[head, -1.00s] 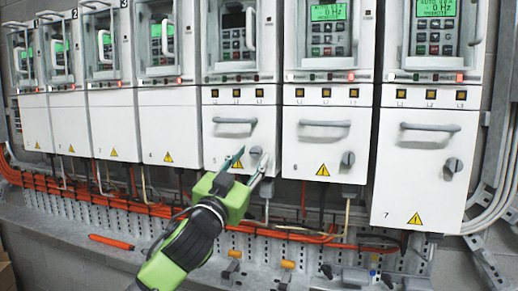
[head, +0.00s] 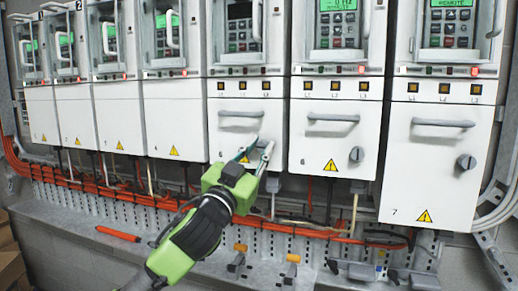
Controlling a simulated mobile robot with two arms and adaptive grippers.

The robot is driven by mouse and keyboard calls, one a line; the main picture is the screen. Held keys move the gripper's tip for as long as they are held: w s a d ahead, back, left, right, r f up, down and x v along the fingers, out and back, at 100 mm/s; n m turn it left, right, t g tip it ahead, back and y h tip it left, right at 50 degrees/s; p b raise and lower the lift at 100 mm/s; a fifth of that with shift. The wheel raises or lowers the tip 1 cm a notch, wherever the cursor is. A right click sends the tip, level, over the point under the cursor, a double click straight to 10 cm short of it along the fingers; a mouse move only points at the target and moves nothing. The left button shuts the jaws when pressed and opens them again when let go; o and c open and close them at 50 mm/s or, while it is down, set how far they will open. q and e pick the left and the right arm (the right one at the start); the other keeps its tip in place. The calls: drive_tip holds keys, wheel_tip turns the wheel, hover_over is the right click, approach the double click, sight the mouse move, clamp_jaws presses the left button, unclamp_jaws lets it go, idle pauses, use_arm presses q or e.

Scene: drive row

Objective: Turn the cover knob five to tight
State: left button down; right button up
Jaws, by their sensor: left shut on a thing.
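Cover five (head: 222,133) is a white panel in the middle of the row, with a grey bar handle (head: 241,114) near its top. My left gripper (head: 256,149), green and black, reaches up from below to the lower right of this cover. Its fingers are shut on the cover's knob, which they mostly hide. The knob's angle cannot be made out. My right gripper is not in view.
Cover six (head: 313,141) and cover seven (head: 397,186) stand to the right, with their own handles and dark round knobs. Orange cables (head: 120,192) run below the row. An orange-handled tool (head: 118,234) lies on the grey ledge at left.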

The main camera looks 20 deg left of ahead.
use_arm(q)
drive_tip(key=shift+a+r+m+p, duration=0.1)
drive_tip(key=shift+r+m+p, duration=0.05)
drive_tip(key=shift+m+p, duration=0.45)
drive_tip(key=m+g+h+p, duration=0.1)
drive_tip(key=m+p, duration=0.4)
drive_tip(key=p, duration=0.2)
drive_tip(key=m+g+h+p, duration=0.1)
drive_tip(key=m+g+p, duration=0.1)
drive_tip(key=m+p, duration=0.3)
drive_tip(key=r+m+g+h+p, duration=0.1)
drive_tip(key=m+g+p, duration=0.1)
drive_tip(key=m+p, duration=0.3)
drive_tip(key=shift+w+a+m+h+p, duration=0.15)
drive_tip(key=shift+m+h+p, duration=0.2)
drive_tip(key=shift+p, duration=1.7)
drive_tip(key=shift+f+m+g+p, duration=0.15)
drive_tip(key=shift+m+g+p, duration=0.35)
drive_tip(key=shift+m, duration=0.15)
drive_tip(key=shift+f+m, duration=0.1)
drive_tip(key=shift+m, duration=0.7)
drive_tip(key=shift+g, duration=0.3)
drive_tip(key=c, duration=2)
unclamp_jaws()
drive_tip(key=shift+o, duration=0.9)
drive_tip(key=shift+f, duration=0.25)
